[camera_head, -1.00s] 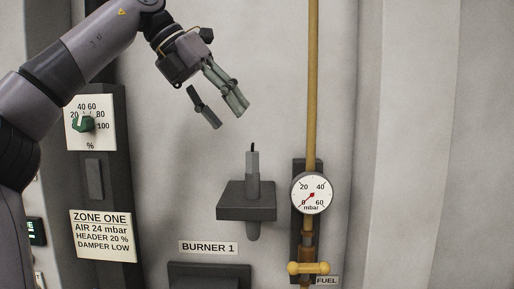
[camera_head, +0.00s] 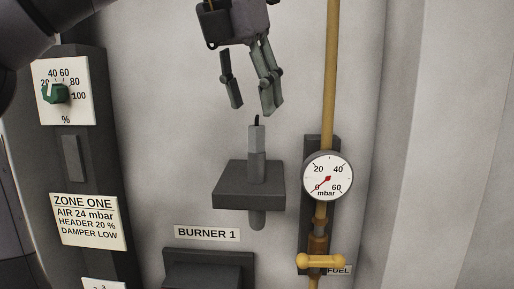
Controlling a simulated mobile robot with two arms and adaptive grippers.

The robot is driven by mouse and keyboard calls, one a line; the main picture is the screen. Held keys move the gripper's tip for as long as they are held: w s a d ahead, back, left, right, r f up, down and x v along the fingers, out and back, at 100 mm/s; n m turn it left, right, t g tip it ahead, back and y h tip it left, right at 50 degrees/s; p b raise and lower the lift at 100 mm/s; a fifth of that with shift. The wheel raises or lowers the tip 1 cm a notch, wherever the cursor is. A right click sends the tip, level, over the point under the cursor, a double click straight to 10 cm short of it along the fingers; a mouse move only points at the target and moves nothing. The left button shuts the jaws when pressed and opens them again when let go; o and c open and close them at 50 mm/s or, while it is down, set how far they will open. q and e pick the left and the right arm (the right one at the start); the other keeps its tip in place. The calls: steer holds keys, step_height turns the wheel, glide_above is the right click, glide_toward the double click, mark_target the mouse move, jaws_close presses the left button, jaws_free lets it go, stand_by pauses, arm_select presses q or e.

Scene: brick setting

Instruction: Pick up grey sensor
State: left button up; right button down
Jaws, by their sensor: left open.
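The grey sensor (camera_head: 257,150) stands upright through a dark grey bracket (camera_head: 235,187) on the wall. A short black stub rises from its top, and its rounded lower end shows below the bracket. My left gripper (camera_head: 254,108) is above the sensor, pointing down with its fingers apart and nothing between them. Its fingertips are a little above the sensor's body, close to the stub; whether they touch it I cannot tell. My right gripper is not in view.
A yellow fuel pipe (camera_head: 330,80) with a round pressure gauge (camera_head: 327,176) and a yellow valve handle (camera_head: 320,261) runs just right of the bracket. A dark box (camera_head: 208,270) sits below the BURNER 1 label (camera_head: 207,233). A green-knobbed dial plate (camera_head: 84,108) is at left.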

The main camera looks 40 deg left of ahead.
mark_target(256, 126)
arm_select(q)
steer(key=shift+a+x, duration=0.2)
steer(key=shift+x, duration=0.9)
steer(key=shift+w+a+f+p, duration=0.1)
steer(key=shift+w+f+p, duration=0.15)
steer(key=shift+p, duration=0.2)
steer(key=p+x, duration=0.1)
steer(key=x, duration=0.2)
steer(key=shift+s+a+f, duration=0.1)
steer(key=shift+a+f, duration=0.2)
steer(key=shift+f, duration=0.15)
steer(key=shift+w+f, duration=0.15)
steer(key=shift+w, duration=0.15)
steer(key=shift+s, duration=0.15)
steer(key=shift+c, duration=1.4)
steer(key=c, duration=0.5)
jaws_close()
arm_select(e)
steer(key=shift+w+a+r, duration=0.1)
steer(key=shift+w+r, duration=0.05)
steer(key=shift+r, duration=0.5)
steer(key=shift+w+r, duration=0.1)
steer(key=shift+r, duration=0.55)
